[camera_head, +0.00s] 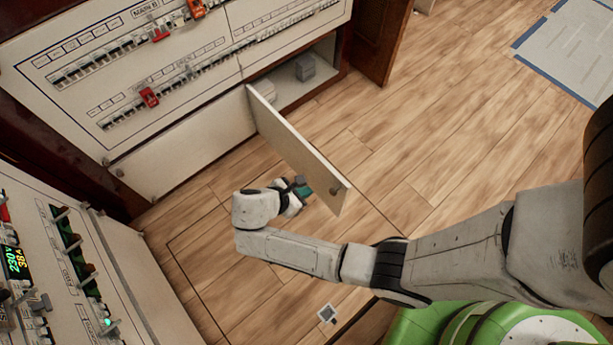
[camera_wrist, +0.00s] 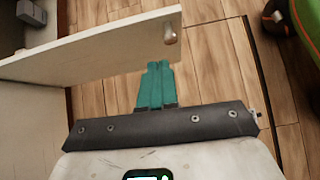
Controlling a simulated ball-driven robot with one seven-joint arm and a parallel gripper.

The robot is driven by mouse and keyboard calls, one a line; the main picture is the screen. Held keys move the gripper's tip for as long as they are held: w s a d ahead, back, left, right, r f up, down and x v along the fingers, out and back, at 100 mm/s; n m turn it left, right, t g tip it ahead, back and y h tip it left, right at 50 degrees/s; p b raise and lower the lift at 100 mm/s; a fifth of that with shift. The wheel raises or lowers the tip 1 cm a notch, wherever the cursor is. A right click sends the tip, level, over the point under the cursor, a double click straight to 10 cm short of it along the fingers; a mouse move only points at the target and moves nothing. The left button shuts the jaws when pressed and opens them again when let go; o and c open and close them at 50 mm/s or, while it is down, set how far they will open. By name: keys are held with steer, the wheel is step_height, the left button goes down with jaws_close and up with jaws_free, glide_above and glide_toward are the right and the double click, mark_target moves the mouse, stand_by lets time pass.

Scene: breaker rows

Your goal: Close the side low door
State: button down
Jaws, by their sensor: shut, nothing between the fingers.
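The low door (camera_head: 295,150) is a pale panel standing open at the foot of the breaker cabinet, swung out over the floor. A small knob (camera_head: 335,189) sits near its free end. In the wrist view the door (camera_wrist: 95,52) crosses the upper left, with the knob (camera_wrist: 169,33) at its right end. My gripper (camera_head: 305,189) is low, just left of the door's outer face near the free end. Its teal fingers (camera_wrist: 155,85) are shut and empty. They point toward the door; I cannot tell whether they touch it.
Another control panel (camera_head: 60,260) stands at lower left. A dark wooden side panel (camera_head: 378,40) is beyond the compartment. The wooden floor (camera_head: 440,140) right of the door is clear.

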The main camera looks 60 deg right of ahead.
steer(key=b, duration=0.4)
glide_toward(335, 178)
step_height(335, 178, down, 4)
steer(key=d, duration=0.1)
steer(key=s+d, duration=0.1)
steer(key=d, duration=0.1)
steer(key=shift+s+d, duration=0.15)
steer(key=shift+d, duration=0.3)
steer(key=shift+d, duration=0.1)
